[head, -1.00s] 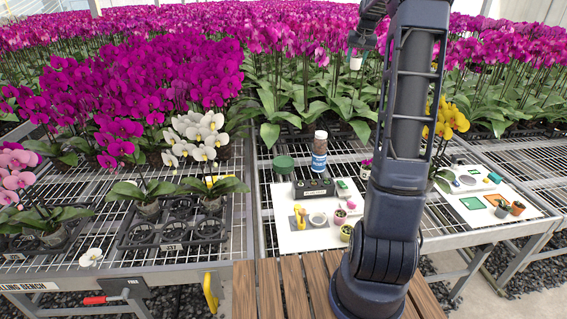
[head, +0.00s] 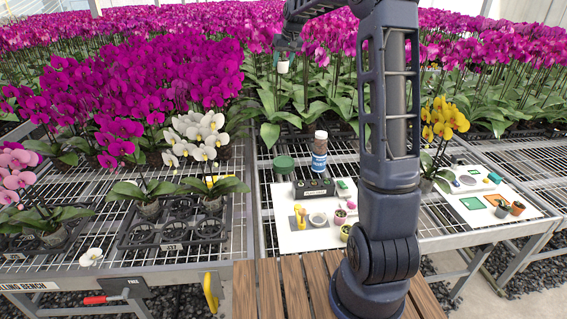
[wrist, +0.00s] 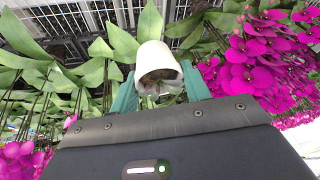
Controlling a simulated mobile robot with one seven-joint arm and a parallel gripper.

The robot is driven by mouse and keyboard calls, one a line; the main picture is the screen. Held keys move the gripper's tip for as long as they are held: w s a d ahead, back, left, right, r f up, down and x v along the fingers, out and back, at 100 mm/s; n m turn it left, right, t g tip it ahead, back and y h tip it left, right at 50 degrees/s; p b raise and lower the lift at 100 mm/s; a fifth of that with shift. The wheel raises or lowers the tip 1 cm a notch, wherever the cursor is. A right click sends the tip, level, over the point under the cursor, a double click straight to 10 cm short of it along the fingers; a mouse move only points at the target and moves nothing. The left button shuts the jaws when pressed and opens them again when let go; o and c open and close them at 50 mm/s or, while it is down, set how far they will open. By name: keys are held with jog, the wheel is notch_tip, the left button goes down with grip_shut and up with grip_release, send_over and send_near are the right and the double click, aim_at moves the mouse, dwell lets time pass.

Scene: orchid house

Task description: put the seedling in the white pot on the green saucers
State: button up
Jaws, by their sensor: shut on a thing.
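My gripper (head: 285,54) is shut on the white pot (head: 283,67) and holds it high in front of the orchid rows, well above the bench. In the wrist view the white pot (wrist: 156,60) sits between the teal fingers, with its open rim towards the camera. The seedling (wrist: 162,88) shows only as a bit of green and dark matter at the rim. The green saucers (head: 284,163) appear as a dark green round stack at the back left of the middle bench, below the gripper and apart from it.
A blue-labelled bottle (head: 319,157) and a dark tray (head: 313,188) stand near the stack. Several small pots, including a pink one (head: 340,216), stand on a white board (head: 290,238). A yellow orchid (head: 441,122) stands right of my arm. Tall purple orchids surround the gripper.

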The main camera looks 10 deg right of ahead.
send_over(281, 159)
jog(key=s+d, duration=0.1)
jog(key=s, duration=0.1)
notch_tip(281, 159, down, 44)
jog(key=shift+f, duration=0.25)
jog(key=shift+f, duration=0.15)
jog(key=o, duration=1)
